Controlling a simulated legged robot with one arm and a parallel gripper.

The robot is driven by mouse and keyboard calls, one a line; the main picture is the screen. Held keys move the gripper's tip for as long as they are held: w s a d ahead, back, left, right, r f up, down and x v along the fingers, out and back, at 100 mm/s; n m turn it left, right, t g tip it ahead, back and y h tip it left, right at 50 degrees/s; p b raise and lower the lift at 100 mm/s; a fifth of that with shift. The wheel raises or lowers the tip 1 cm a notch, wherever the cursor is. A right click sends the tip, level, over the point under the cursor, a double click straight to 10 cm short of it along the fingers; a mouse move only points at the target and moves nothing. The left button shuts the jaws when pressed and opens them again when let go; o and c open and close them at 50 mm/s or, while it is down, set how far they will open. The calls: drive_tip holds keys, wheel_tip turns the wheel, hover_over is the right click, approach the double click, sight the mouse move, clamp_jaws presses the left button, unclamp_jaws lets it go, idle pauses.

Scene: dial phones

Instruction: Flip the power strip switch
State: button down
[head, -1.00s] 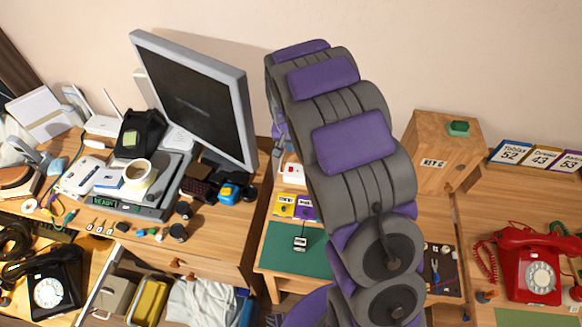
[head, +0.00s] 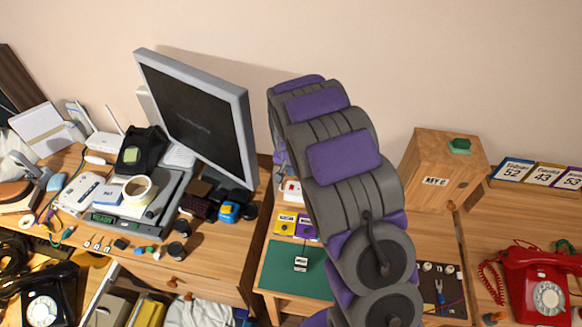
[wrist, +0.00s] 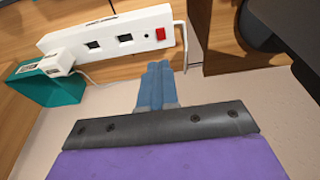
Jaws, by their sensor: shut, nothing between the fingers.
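The white power strip (wrist: 105,42) lies across the upper part of the wrist view, with a red switch (wrist: 160,33) near its right end. Dark sockets sit along its face, and a white plug (wrist: 57,63) is at its left end. My gripper (wrist: 158,66) has its blue fingers together and empty, just below the strip and the switch in that picture. I cannot tell whether the tips touch the strip. In the head view a white piece with a red spot (head: 291,189) shows beside my arm, probably the strip, and my fingers are hidden.
A teal block (wrist: 45,92) is left of the strip in the wrist view, and a dark object (wrist: 262,25) is at right. In the head view a monitor (head: 196,115) stands left of my arm. A wooden box (head: 445,170) and red phone (head: 545,290) are right.

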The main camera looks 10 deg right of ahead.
sight(292, 189)
drive_tip(key=x, duration=0.2)
drive_tip(key=b+x, duration=0.1)
drive_tip(key=x, duration=0.2)
drive_tip(key=s+b+x, duration=0.1)
drive_tip(key=x, duration=0.2)
drive_tip(key=shift+a+f, duration=0.15)
drive_tip(key=shift+f, duration=0.6)
drive_tip(key=shift+s+a, duration=0.1)
drive_tip(key=shift+s+f, duration=0.15)
drive_tip(key=shift+f, duration=0.1)
drive_tip(key=shift+w+d+r+t, duration=0.15)
drive_tip(key=shift+w, duration=0.3)
drive_tip(key=shift+w+d+r+t, duration=0.1)
drive_tip(key=shift+w+r+t, duration=0.1)
drive_tip(key=shift+w, duration=0.2)
drive_tip(key=shift+r, duration=0.15)
